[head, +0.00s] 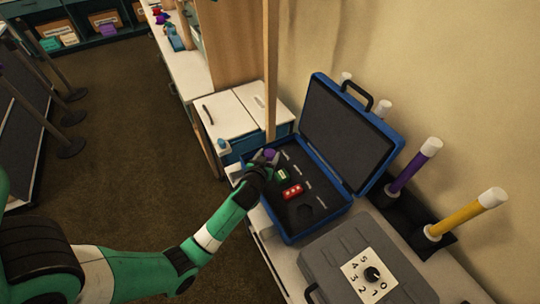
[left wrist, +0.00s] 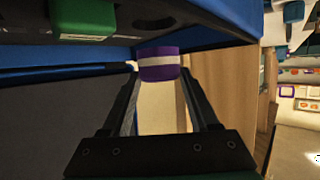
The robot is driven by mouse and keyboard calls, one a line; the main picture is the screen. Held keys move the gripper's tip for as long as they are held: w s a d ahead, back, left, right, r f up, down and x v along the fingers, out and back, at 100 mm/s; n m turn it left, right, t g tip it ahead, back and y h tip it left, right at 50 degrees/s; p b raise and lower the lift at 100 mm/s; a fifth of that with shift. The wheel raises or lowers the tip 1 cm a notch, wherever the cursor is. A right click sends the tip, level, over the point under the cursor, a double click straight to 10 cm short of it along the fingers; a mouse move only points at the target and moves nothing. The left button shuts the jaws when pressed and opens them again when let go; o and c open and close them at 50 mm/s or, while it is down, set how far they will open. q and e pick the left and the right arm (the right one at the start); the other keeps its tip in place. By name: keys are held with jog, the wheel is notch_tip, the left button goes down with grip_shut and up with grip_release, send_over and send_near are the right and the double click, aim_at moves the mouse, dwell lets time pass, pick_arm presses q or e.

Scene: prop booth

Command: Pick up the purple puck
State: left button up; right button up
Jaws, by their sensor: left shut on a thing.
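The purple puck (head: 270,154) shows at the tip of my left gripper (head: 264,164), over the far left part of the open blue case (head: 291,237). In the left wrist view, the puck (left wrist: 158,72) is purple with a white band and sits between the two fingertips of my left gripper (left wrist: 158,76). The gripper is shut on it. A gap between the puck and the case's dark insert (head: 328,191) cannot be judged. My right gripper is in neither view.
A green piece (head: 282,175) and a red piece (head: 292,191) sit in the case beside the gripper. The raised lid (head: 345,135) stands at the right. A grey box with a dial (head: 340,262) is in front. Purple (head: 414,166) and yellow (head: 467,214) rods stand at the right.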

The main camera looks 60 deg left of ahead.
pick_arm(q)
jog(key=a+r+p+v, duration=0.1)
jog(key=p+v, duration=0.1)
jog(key=v, duration=0.5)
jog(key=a+r+p+v, duration=0.1)
jog(key=p+v, duration=0.1)
jog(key=v, duration=0.5)
jog(key=shift+s+d+r, duration=0.2)
jog(key=shift+s+r, duration=0.3)
jog(key=shift+s, duration=0.15)
